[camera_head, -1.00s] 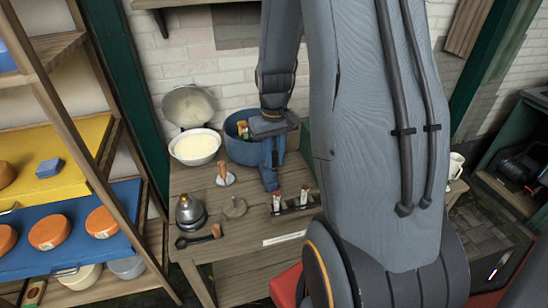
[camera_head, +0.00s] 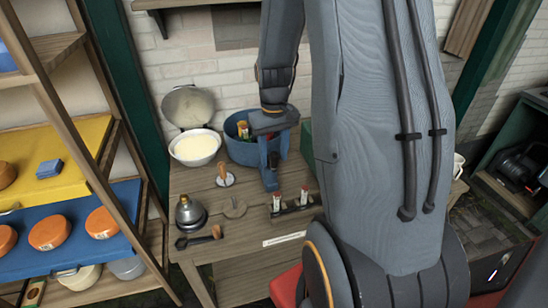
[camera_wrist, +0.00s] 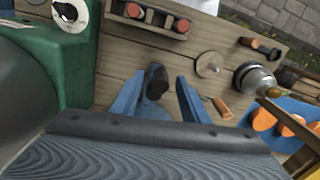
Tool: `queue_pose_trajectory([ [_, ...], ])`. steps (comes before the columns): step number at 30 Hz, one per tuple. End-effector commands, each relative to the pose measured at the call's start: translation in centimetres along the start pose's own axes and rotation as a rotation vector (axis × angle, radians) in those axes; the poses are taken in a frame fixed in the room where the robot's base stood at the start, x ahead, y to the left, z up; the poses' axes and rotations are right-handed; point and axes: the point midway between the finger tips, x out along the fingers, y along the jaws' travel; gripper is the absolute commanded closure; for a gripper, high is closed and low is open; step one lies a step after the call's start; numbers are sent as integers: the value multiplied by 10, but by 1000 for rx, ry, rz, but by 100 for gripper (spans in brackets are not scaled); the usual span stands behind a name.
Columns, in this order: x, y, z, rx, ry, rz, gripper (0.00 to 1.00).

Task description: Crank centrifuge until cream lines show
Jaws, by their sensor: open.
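A silver, domed device that looks like the centrifuge (camera_head: 190,212) stands at the table's front left; it also shows in the wrist view (camera_wrist: 257,79). A crank-like tool with a dark end and a wooden grip (camera_head: 200,238) lies in front of it, apart from it. My gripper (camera_head: 270,172) is open over the table, behind a tube rack (camera_head: 297,208) with red-topped tubes and to the right of the centrifuge. In the wrist view its blue fingers (camera_wrist: 157,80) are spread, with a dark-ended thing I cannot identify between them. No cream line is visible.
A flat disc (camera_head: 235,208) and a wooden-handled tool (camera_head: 225,175) stand between centrifuge and gripper. A white bowl (camera_head: 195,149) and a blue tub (camera_head: 243,150) are behind. A green box with a dial (camera_wrist: 78,60) is beside the gripper. A cheese shelf (camera_head: 75,232) is at left.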

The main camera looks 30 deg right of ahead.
Motion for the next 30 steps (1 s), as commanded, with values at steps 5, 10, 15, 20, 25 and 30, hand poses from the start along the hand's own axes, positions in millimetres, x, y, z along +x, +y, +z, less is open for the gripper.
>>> queue_pose_trajectory([
  [5, -14, 0, 0, 0, 2, 0, 59],
  [10, -26, 0, 0, 0, 1, 0, 59],
  [15, -38, 0, 0, 0, 1, 0, 59],
  [20, -50, 0, -1, 0, 2, 0, 59],
  [25, -61, 0, 0, 0, 2, 0, 59],
  [30, -65, 0, 0, 0, 0, 0, 59],
])
